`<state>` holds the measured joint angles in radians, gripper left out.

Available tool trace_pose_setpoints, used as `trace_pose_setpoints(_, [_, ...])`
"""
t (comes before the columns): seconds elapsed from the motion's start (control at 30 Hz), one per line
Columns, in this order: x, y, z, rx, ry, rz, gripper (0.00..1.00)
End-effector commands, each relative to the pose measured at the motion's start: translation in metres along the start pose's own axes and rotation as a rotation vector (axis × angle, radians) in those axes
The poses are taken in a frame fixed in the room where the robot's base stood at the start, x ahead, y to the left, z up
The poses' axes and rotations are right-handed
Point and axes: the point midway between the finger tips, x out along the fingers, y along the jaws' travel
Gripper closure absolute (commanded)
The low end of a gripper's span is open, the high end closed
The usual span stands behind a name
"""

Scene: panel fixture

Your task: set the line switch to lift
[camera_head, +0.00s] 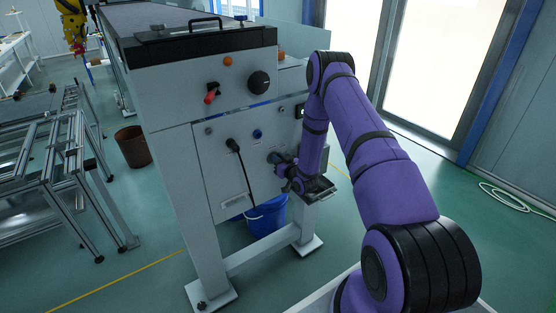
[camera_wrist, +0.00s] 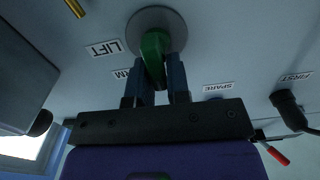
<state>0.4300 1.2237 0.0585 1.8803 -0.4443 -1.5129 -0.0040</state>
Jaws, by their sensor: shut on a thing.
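The line switch has a green handle (camera_wrist: 153,46) on a round grey plate (camera_wrist: 178,19), seen close in the wrist view. My gripper (camera_wrist: 160,66) is shut on the green handle, one dark finger on each side. A LIFT label (camera_wrist: 105,48) is on the panel left of the handle. A second label (camera_wrist: 121,73), ending in "RM", is partly hidden by a finger. The handle points down in the picture, between the fingers, not at the LIFT label. In the head view my gripper (camera_head: 279,160) is at the lower right of the panel and the handle cannot be made out.
The grey panel (camera_head: 163,90) also carries a red-tipped lever (camera_head: 211,95), a black knob (camera_head: 259,82) and a plugged black cable (camera_head: 243,172). SPARE (camera_wrist: 218,87) and FIRST (camera_wrist: 295,77) labels lie to the right. A grey box (camera_wrist: 25,70) stands out at left.

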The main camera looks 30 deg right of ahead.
Motion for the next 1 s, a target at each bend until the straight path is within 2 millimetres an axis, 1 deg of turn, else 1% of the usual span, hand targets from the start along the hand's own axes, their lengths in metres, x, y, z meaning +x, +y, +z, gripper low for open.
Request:
trace_pose_setpoints(0.27, [-0.001, 0.004, 0.000, 0.156, 0.000, 0.002, 1.00])
trace_pose_setpoints(1.0, [-0.001, 0.015, 0.006, 0.851, 0.002, 0.002, 1.00])
